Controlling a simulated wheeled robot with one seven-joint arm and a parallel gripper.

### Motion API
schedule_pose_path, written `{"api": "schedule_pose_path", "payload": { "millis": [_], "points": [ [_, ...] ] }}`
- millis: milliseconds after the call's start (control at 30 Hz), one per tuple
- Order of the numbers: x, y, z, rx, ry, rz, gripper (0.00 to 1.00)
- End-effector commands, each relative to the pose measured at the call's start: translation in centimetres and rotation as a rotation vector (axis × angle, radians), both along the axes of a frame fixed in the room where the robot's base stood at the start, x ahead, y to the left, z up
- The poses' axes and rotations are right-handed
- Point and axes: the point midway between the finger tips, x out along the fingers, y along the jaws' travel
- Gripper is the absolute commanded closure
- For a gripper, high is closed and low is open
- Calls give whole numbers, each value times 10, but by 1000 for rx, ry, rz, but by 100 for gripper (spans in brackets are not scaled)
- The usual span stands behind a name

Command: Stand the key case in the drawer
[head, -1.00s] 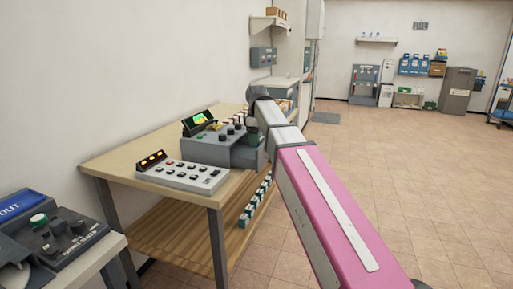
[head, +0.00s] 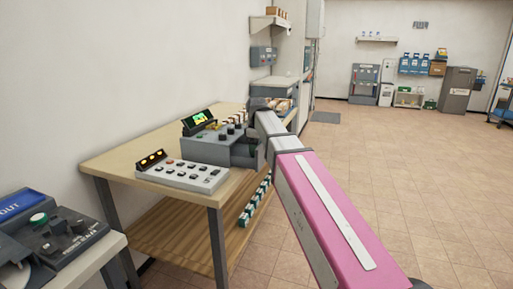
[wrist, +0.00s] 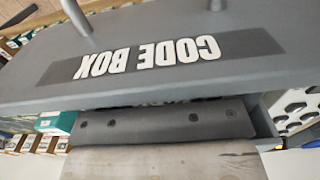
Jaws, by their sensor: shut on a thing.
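In the wrist view, the drawer's grey front (wrist: 225,75) carries a CODE BOX label, upside down in the picture. Two light handle posts stick out from it at the top. Below it, a dark grey strip with several rivets, seemingly the key case (wrist: 165,126), crosses the drawer opening; a pale scuffed surface adjoins it. I cannot tell whether that pale part is case or gripper. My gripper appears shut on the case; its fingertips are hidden. In the head view, the grey code box (head: 225,153) stands at the table's right edge, and my arm hides the gripper.
A pale button panel (head: 188,176) and a small screen (head: 197,122) are beside the code box on the wooden table (head: 120,164). Teal and white boxes (head: 255,200) line the lower shelf. Another desk with devices (head: 70,235) is at lower left.

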Motion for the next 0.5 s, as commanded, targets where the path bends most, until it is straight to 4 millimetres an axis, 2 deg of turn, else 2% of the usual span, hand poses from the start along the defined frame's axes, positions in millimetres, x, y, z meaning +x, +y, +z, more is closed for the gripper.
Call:
{"api": "schedule_pose_path", "payload": {
  "millis": [67, 100, 133, 167, 500],
  "points": [
    [0, 0, -2, 0, 0, 0, 90],
    [0, 0, -2, 0, 0, 0, 32],
    [0, 0, -2, 0, 0, 0, 22],
    [0, 0, -2, 0, 0, 0, 19],
    [0, 0, 1, 0, -1, 0, 19]
  ]
}}
